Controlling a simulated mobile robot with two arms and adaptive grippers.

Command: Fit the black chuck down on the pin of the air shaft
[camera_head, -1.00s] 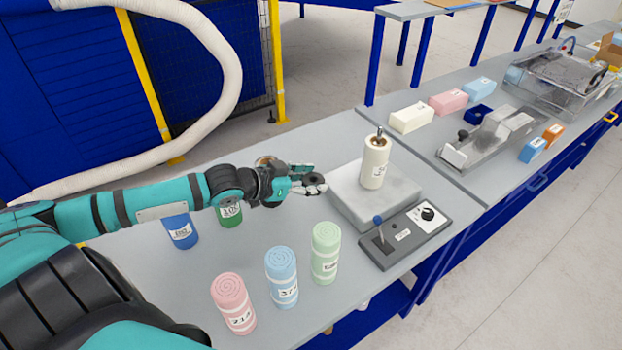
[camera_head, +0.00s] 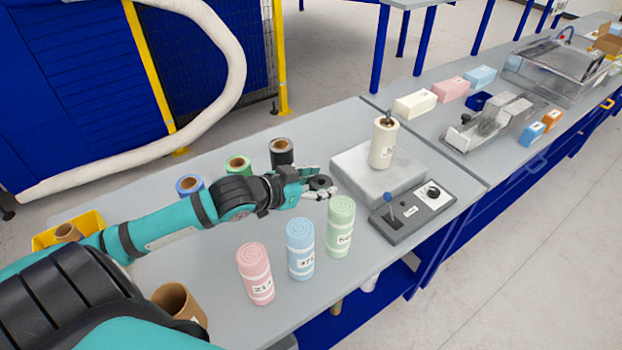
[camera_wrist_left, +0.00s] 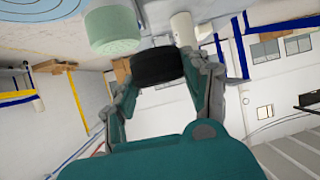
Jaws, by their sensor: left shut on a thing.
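My left gripper (camera_head: 319,188) is shut on the black chuck (camera_head: 320,183), a short dark ring. In the left wrist view the chuck (camera_wrist_left: 157,66) sits between the two fingers. The air shaft's pin (camera_head: 388,117) sticks up from the top of a cream roll (camera_head: 383,146), which stands upright on a grey block (camera_head: 352,172). The gripper is in front and left of the roll, apart from it, just behind the light green foam roll (camera_head: 341,228). My right gripper is out of view.
Blue (camera_head: 300,250) and pink (camera_head: 255,275) foam rolls stand before the arm. Blue (camera_head: 189,184), green (camera_head: 237,166) and black (camera_head: 282,152) cored rolls stand behind it. A control box (camera_head: 412,212) with an upright lever is front right. A cardboard tube (camera_head: 180,305) stands lower left.

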